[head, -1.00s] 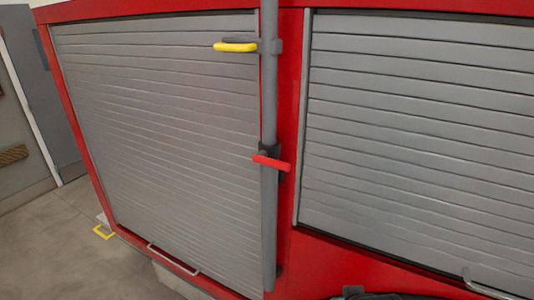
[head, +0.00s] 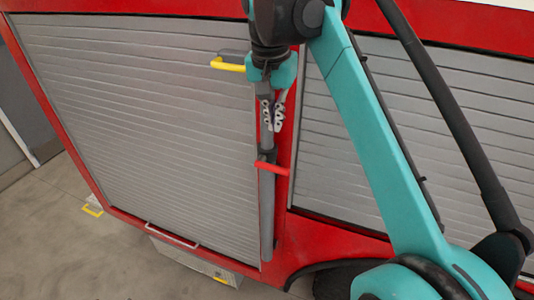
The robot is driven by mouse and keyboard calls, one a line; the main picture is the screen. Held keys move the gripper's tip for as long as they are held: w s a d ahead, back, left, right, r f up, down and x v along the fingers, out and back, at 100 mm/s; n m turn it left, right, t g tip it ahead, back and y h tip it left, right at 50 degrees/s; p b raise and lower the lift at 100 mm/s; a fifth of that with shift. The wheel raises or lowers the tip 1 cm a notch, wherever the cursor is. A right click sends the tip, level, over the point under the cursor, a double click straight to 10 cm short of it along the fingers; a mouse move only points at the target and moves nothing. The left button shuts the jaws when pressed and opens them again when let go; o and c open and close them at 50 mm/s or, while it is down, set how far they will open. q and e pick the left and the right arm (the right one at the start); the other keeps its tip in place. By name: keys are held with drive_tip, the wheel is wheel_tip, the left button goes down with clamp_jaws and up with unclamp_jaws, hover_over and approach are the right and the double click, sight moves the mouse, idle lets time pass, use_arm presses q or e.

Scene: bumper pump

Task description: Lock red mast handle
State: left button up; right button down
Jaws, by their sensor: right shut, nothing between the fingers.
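The red mast handle (head: 272,168) sticks out sideways across the grey vertical mast (head: 267,215), tilted slightly down to the right. My right gripper (head: 272,128) hangs fingers-down in front of the mast, above the red handle and apart from it in the picture. Its fingers are shut with nothing between them. The yellow handle (head: 228,65) is higher on the mast, just left of my right wrist. The upper mast and the clamp around the red handle are partly hidden by my gripper. My left gripper is out of view.
Grey roller shutters flank the mast, a left one (head: 140,120) and a right one (head: 330,150), in a red vehicle body (head: 320,240). My right arm covers much of the right side. Open floor (head: 50,230) lies at lower left.

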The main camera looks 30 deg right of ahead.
drive_tip(key=shift+s+d, duration=0.1)
drive_tip(key=shift+s, duration=0.05)
drive_tip(key=p, duration=0.2)
approach(279, 168)
drive_tip(key=f, duration=0.4)
drive_tip(key=w+f, duration=0.1)
drive_tip(key=f, duration=0.1)
drive_tip(key=shift+w+d+f, duration=0.1)
drive_tip(key=shift+d+f, duration=0.3)
drive_tip(key=shift+d+f+b, duration=0.1)
drive_tip(key=shift+f+b, duration=0.05)
drive_tip(key=shift+b, duration=0.2)
